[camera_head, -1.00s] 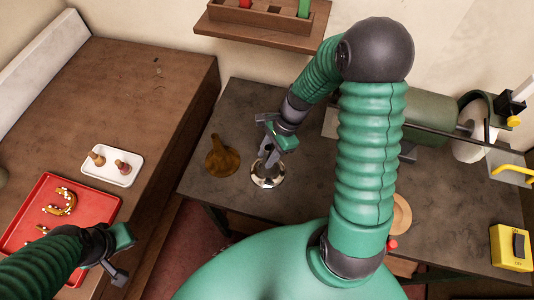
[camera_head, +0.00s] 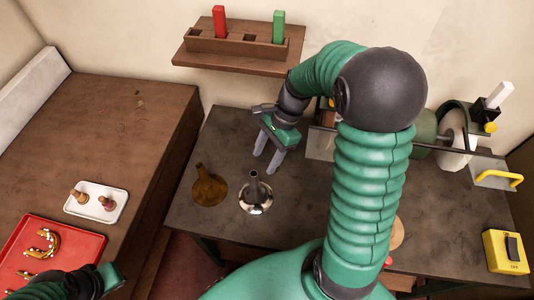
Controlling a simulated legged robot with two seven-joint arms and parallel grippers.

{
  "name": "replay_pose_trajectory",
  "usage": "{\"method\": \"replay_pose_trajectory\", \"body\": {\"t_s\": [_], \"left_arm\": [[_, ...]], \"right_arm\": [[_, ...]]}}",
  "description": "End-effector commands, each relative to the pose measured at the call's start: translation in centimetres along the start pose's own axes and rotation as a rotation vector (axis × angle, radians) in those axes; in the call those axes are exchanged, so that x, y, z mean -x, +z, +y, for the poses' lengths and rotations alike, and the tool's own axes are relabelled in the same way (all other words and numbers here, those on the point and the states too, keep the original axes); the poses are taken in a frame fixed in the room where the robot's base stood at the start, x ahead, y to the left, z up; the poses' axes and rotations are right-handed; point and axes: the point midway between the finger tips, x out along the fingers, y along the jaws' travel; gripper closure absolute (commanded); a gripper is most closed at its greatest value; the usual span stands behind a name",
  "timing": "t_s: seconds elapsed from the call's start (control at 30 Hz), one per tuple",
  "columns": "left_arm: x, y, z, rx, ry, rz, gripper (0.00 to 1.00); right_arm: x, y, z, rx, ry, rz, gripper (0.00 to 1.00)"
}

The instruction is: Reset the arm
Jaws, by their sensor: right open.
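My right arm reaches in from the lower middle over the dark workbench (camera_head: 300,210). Its gripper (camera_head: 266,163) is open and empty, with its two fingers apart, just above and behind a shiny silver horn bell (camera_head: 256,202). The bell stands on its wide end with its narrow tube up. A gap shows between the fingers and the tube. A brown brass horn bell (camera_head: 209,187) stands just left of it. My left gripper (camera_head: 112,282) shows only in part at the lower left, beside the red tray; its fingers are cut off or hidden.
A wooden rack (camera_head: 230,46) holds a red block (camera_head: 219,22) and a green block (camera_head: 278,27). A white tray (camera_head: 96,213) and a red tray (camera_head: 88,243) sit on the left brown table. A lathe-like machine (camera_head: 455,135) and yellow switch box (camera_head: 505,251) stand at right.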

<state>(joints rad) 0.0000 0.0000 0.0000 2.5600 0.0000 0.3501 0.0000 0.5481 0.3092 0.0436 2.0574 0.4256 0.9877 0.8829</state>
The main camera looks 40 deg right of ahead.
Motion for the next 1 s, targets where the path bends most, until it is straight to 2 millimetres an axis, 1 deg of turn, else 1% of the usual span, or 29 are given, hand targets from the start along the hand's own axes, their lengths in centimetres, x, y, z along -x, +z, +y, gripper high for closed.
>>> {"method": "replay_pose_trajectory", "body": {"t_s": [0.03,0.13,0.53,0.6,0.67,0.73,0.77,0.8,0.9,1.0], "left_arm": [[-0.1,0.0,0.0,0.000,0.000,0.000,1.00],[-0.1,0.0,0.0,0.000,0.000,0.000,1.00],[-0.1,0.0,0.0,0.000,0.000,0.000,1.00],[0.2,0.0,0.0,0.000,0.000,0.000,1.00],[1.0,-0.2,0.0,0.000,0.000,0.000,1.00],[2.5,-0.6,0.0,0.000,0.000,0.000,1.00],[2.9,-0.7,0.0,0.000,0.000,0.000,1.00],[3.8,-0.9,0.0,0.000,0.000,0.000,1.00],[5.5,-1.3,0.0,0.000,0.000,0.000,1.00],[6.6,-1.6,0.0,0.000,0.000,0.001,1.00]], "right_arm": [[0.7,-0.1,-0.1,0.000,-0.003,0.002,0.47],[1.4,0.0,0.0,0.001,0.000,0.001,0.47],[1.5,0.0,0.0,0.000,0.001,0.000,0.47],[1.7,0.1,0.0,0.000,0.001,0.000,0.47],[2.5,0.4,0.0,0.001,0.000,0.000,0.47],[4.0,1.1,0.0,0.001,0.000,0.000,0.47],[4.3,1.2,0.0,0.001,0.000,0.000,0.47],[5.2,1.6,0.0,0.001,0.000,0.000,0.47],[6.7,2.2,0.0,0.001,0.000,0.000,0.47],[7.8,2.7,0.0,0.000,0.001,0.000,0.47]]}}
